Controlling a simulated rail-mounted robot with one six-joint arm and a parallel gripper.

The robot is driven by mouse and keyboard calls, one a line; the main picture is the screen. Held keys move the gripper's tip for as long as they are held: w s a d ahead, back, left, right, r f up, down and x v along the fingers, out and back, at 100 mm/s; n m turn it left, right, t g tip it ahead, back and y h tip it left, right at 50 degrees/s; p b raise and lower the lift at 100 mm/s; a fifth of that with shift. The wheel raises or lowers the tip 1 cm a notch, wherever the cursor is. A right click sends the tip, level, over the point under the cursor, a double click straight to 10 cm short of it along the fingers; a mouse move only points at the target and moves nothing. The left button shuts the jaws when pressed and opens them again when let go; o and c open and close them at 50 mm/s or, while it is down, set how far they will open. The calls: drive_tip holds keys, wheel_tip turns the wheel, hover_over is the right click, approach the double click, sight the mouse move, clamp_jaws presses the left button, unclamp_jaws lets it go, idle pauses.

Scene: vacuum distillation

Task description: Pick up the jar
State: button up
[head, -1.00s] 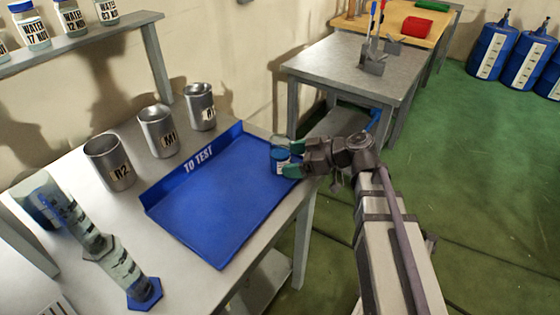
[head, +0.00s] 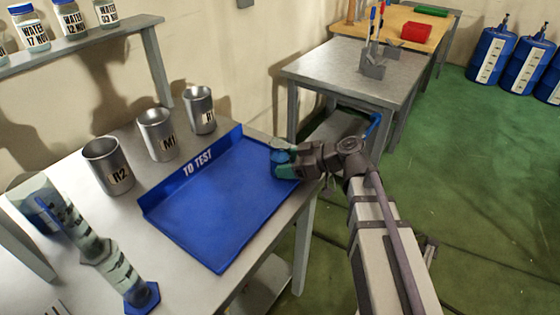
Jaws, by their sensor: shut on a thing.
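The jar (head: 279,157) is small, with a blue top, and is at the right end of the blue TO TEST tray (head: 215,215). My gripper (head: 285,161) is shut on the jar, its green-tipped fingers reaching in from the right. The fingers hide much of the jar, and its label cannot be read. I cannot tell whether the jar touches the tray or is held just above it.
Metal cups R2 (head: 108,165), M (head: 157,135) and R1 (head: 199,111) stand behind the tray. Labelled water jars (head: 70,20) stand on the upper-left shelf. A graduated cylinder (head: 120,272) with a blue base is at lower left. The tray's middle is clear.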

drive_tip(key=shift+r, duration=0.15)
wheel_tip(320, 180, up, 10)
drive_tip(key=p, duration=1)
drive_tip(key=shift+a, duration=0.1)
